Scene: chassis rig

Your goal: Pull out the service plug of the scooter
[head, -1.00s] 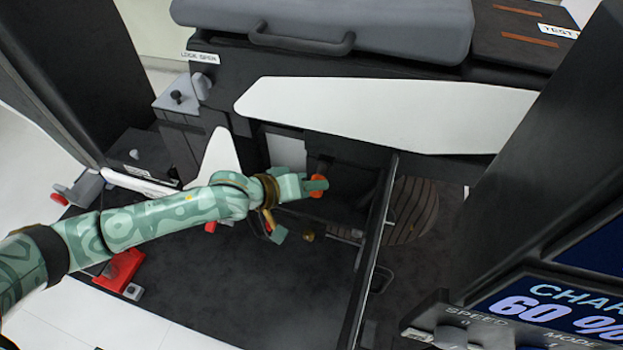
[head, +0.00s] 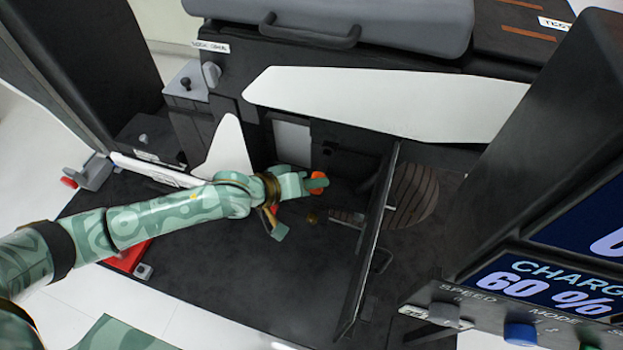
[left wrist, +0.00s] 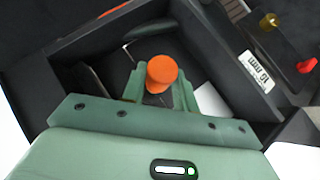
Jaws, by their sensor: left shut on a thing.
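The service plug shows as a round orange knob (head: 318,181) at the lower dark side of the scooter chassis, right of a pale panel. My left gripper (head: 313,184) is shut on it. In the left wrist view the orange plug (left wrist: 162,71) stands between the two green fingers (left wrist: 160,90), above a dark box-like recess. The plug's lower end and its socket are hidden, so I cannot tell whether it is seated or free. My right gripper is not in view.
A dark upright plate (head: 372,235) stands just right of the gripper, before a ribbed round part (head: 412,195). A white panel (head: 380,108) runs above. A red block (head: 128,256) lies at lower left. The display console (head: 560,285) fills the right. Dark floor in front is mostly clear.

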